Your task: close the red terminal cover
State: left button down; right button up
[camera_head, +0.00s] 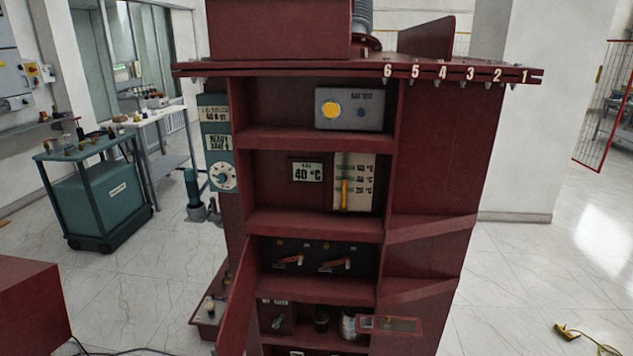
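A dark red cabinet (435,150) stands in front of me. Its top ledge (300,68) carries bolts and the numbers 6 to 1 from left to right. A flat dark red panel (428,38) stands tilted up at the back right of the top; it looks like a raised cover, but its hinge is hidden. A narrow red door (238,300) hangs open at the lower left of the cabinet. I cannot tell for certain which of these is the terminal cover. Neither gripper is in view.
Open shelves hold a grey box (350,109), a 40 °C display (308,173), a gauge panel (353,182) and orange-handled switches (290,261). A red box (30,308) is at left front. A green cart (95,190) stands behind. The floor at right is mostly clear, with a yellow tool (567,332).

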aim_at(231, 342)
jog(key=j+z, duration=0.3)
jog(key=j, duration=0.9)
jog(key=j+z, duration=0.3)
jog(key=j, duration=0.9)
jog(key=k+u, duration=0.1)
jog(key=k, duration=0.6)
jog(key=i+l+u, duration=0.1)
jog(key=u, duration=0.4)
jog(key=l+u, duration=0.25)
jog(key=u, duration=0.2)
jog(key=l+u, duration=0.2)
jog(key=u, duration=0.3)
jog(key=l, duration=0.55)
